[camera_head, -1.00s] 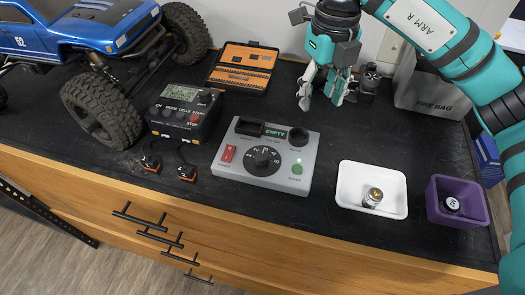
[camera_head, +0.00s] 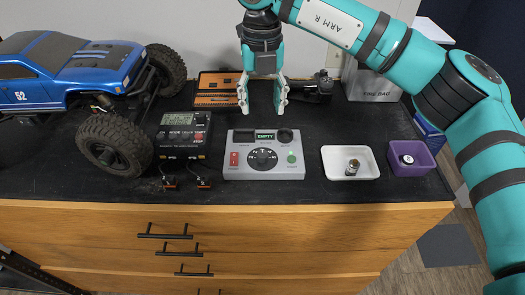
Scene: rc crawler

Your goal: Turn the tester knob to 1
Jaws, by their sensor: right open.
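The grey tester (camera_head: 265,171) sits on the black top near the front edge, with a small display reading "EMPTY". Its round black knob (camera_head: 263,160) is in the middle, with numbers around it too small to read surely. A red switch (camera_head: 234,158) is left of the knob and a green button (camera_head: 292,159) is right of it. My right gripper (camera_head: 262,108) points down with its fingers apart and empty, above and behind the tester, not touching it. My left gripper is not in view.
A black charger (camera_head: 183,134) with a screen and a blue RC crawler (camera_head: 85,75) stand at left. An orange bit case (camera_head: 217,90) is behind. A white tray (camera_head: 332,171) with a metal cylinder (camera_head: 352,167) and a purple bin (camera_head: 425,163) are at right.

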